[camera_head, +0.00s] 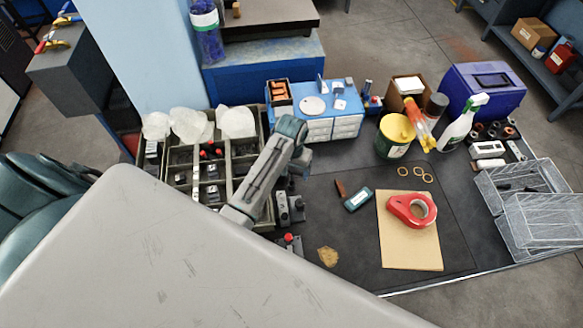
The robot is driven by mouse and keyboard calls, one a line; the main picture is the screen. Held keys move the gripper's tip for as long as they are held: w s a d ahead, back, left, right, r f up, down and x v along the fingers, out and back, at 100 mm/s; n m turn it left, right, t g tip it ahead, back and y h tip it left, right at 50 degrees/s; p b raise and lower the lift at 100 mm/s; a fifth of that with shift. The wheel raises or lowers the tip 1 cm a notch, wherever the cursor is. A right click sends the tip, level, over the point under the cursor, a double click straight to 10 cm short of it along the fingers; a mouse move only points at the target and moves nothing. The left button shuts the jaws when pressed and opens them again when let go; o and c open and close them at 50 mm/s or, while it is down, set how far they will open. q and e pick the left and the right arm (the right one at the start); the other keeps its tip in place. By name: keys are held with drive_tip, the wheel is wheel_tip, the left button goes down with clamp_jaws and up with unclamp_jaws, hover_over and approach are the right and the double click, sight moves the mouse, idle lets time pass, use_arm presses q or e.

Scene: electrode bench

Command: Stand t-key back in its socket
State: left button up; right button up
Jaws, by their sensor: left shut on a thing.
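My left arm reaches over the bench, its grey forearm crossing the right side of the divided tray (181,208). My left gripper (299,163) hangs below the teal wrist, near the blue-and-white drawer box. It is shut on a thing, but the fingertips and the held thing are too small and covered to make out. I cannot pick out the t-key or its socket with certainty. Small grey blocks (283,208) stand by the tray's right side, partly behind the forearm. My right gripper is not in view.
A drawer box (318,130) stands at the back. Several clear bags (188,124) lie at the tray's back. The mat's front middle is mostly clear.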

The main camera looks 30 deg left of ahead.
use_arm(q)
drive_tip(key=shift+f, duration=0.5)
drive_tip(key=o, duration=1.1)
wheel_tip(320, 180, up, 8)
drive_tip(key=b, duration=0.2)
drive_tip(key=shift+b, duration=0.35)
drive_tip(key=shift+r+p, duration=0.55)
drive_tip(key=shift+r, duration=0.9)
drive_tip(key=shift+f, duration=0.1)
